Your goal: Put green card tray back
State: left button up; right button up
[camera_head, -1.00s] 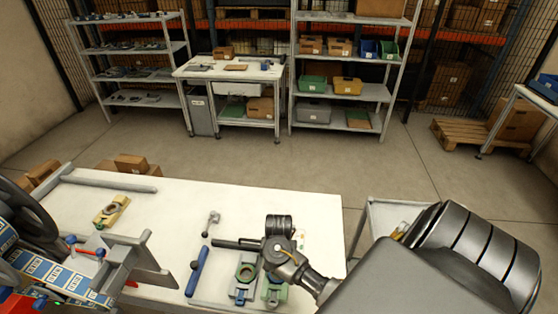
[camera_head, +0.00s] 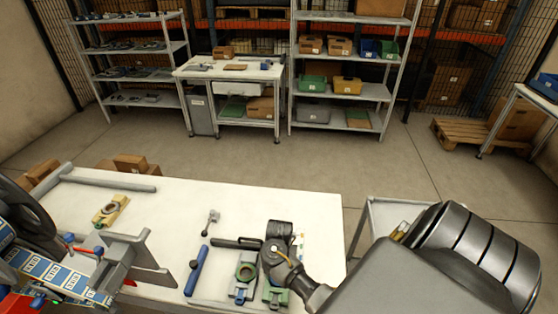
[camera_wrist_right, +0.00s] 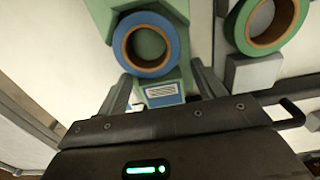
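In the right wrist view, a green card tray (camera_wrist_right: 100,12) carries a blue tape reel (camera_wrist_right: 148,45) with a brown core and a white label at its near end. In the head view, this green tray (camera_head: 275,294) lies on the table's front part, partly hidden by my right wrist. My right gripper (camera_wrist_right: 165,88) is open, its fingers apart on either side of the labelled end. I cannot tell whether they touch it. I cannot make out my left gripper.
A green tape reel (camera_wrist_right: 266,24) on another tray stands close beside. A blue bar (camera_head: 196,271) lies left of the trays, and a yellow tray (camera_head: 110,210) farther left. A machine with blue labelled strips (camera_head: 50,272) fills the left corner. The white table (camera_head: 165,225) is clear between.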

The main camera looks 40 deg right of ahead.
jog(key=shift+r, duration=0.1)
jog(key=shift+r, duration=0.3)
notch_tip(320, 180, up, 12)
jog(key=p, duration=0.2)
jog(key=shift+f, duration=0.25)
